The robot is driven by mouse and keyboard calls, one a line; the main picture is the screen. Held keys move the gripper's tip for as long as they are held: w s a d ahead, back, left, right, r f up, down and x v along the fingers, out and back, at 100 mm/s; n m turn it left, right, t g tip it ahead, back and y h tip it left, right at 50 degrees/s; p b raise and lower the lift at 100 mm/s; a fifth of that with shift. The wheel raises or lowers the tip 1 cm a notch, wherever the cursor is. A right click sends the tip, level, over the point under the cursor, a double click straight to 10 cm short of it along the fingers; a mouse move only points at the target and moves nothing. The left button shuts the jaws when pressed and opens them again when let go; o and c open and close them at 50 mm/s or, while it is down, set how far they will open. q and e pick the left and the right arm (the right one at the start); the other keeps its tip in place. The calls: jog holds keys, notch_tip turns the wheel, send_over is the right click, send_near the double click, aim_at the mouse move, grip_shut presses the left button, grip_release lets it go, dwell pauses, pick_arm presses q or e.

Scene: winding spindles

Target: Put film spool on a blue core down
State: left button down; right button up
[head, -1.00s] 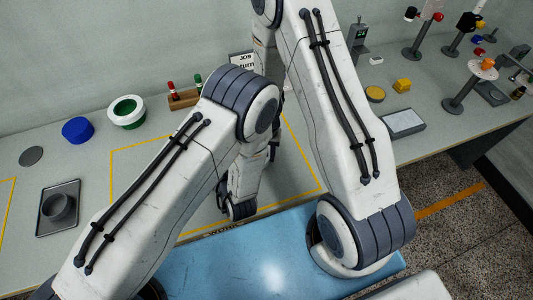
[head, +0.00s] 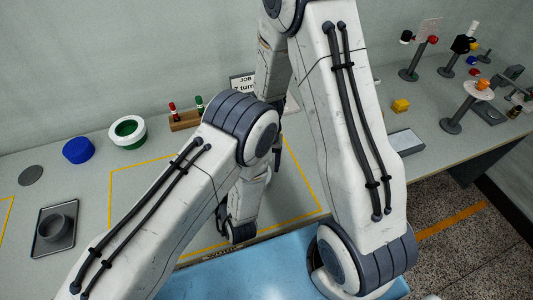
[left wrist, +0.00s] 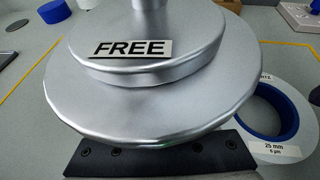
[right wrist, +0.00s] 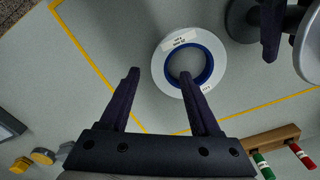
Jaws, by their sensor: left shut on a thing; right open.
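The film spool on a blue core (right wrist: 189,62) is a white ring with a blue inner ring and labels. It lies flat on the grey table inside a yellow outline. It also shows at the right of the left wrist view (left wrist: 275,118), partly hidden. My arms hide the spool in the head view.
A rack with red and green pegs (head: 186,120), a green-and-white ring (head: 128,132) and a blue cylinder (head: 78,150) stand along the back. A tray with a grey cup (head: 68,248) is at the left.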

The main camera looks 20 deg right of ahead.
notch_tip(320, 180, up, 5)
jog(key=shift+f, duration=0.2)
jog(key=shift+o, duration=0.4)
jog(key=shift+r, duration=0.25)
jog(key=f, duration=0.8)
jog(key=w+f, duration=0.1)
jog(key=f, duration=0.3)
jog(key=shift+w+d+f, duration=0.1)
jog(key=shift+d, duration=0.2)
grip_shut()
